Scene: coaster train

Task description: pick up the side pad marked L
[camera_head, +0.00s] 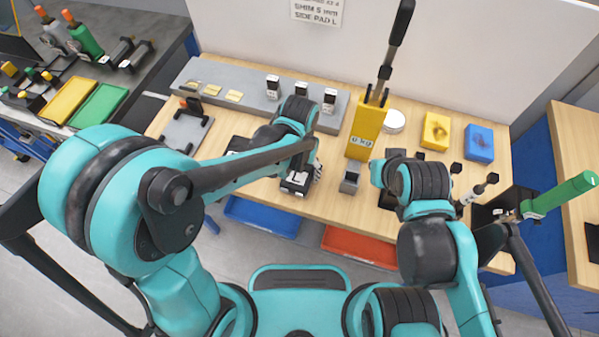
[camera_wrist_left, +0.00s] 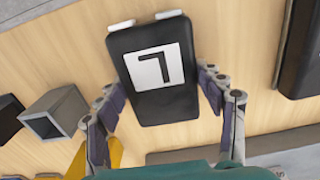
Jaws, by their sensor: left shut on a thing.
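The side pad marked L (camera_head: 294,182) is a black block with a white label bearing a dark letter. It is at the middle of the wooden bench, partly hidden by my left wrist. In the left wrist view the pad (camera_wrist_left: 152,100) lies between the two fingers of my left gripper (camera_wrist_left: 165,97), which is shut on its two long sides. I cannot tell whether the pad touches the bench. In the head view the left gripper (camera_head: 312,175) is largely covered by its own arm. My right arm reaches over the bench's right part, but its gripper is hidden.
A grey shelf (camera_head: 250,95) with labelled posts runs behind. Yellow (camera_head: 436,131) and blue (camera_head: 479,143) blocks sit at the right.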

